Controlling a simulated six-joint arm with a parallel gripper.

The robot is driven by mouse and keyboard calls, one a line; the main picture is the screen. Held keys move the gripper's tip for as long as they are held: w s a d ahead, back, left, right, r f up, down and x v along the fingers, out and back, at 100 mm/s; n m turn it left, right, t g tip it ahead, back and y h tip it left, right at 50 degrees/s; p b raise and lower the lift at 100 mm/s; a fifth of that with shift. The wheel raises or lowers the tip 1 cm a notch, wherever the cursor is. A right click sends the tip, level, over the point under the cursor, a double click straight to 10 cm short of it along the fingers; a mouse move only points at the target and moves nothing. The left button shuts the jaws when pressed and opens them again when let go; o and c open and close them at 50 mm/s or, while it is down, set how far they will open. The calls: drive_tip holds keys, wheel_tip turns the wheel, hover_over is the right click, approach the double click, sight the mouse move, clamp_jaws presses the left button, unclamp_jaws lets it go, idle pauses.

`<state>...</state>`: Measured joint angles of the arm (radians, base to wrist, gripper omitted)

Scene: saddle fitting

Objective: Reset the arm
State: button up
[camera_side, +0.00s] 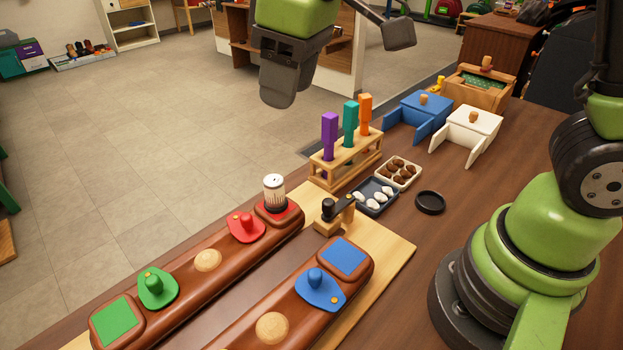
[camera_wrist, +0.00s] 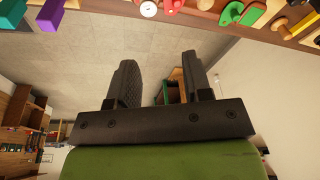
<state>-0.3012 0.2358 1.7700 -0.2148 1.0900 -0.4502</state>
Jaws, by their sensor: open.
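My gripper (camera_side: 278,85) is raised high above the floor side of the table in the side view, clear of every object. In the wrist view my gripper (camera_wrist: 160,85) shows two dark fingers spread apart with nothing between them. The brown wooden beams carry a green saddle piece (camera_side: 157,288), a red saddle piece (camera_side: 246,227) and a blue saddle piece (camera_side: 320,288).
A wooden rack (camera_side: 346,166) holds purple, teal and orange blocks upright. Near it are a dark tray of white stones (camera_side: 375,197), a tray of brown lumps (camera_side: 398,172), a black ring (camera_side: 430,202), a blue box (camera_side: 419,114) and a white box (camera_side: 468,132). The air around my gripper is free.

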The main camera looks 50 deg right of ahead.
drive_tip(key=s+d+r+m+t, duration=0.2)
drive_tip(key=s+d+m, duration=0.1)
drive_tip(key=s, duration=0.4)
drive_tip(key=s+d+r+m+t, duration=0.2)
drive_tip(key=s+d+m+t, duration=0.1)
drive_tip(key=s, duration=0.5)
drive_tip(key=d+m, duration=0.1)
drive_tip(key=m, duration=0.1)
drive_tip(key=shift+d+m+y, duration=0.3)
drive_tip(key=shift+m, duration=0.1)
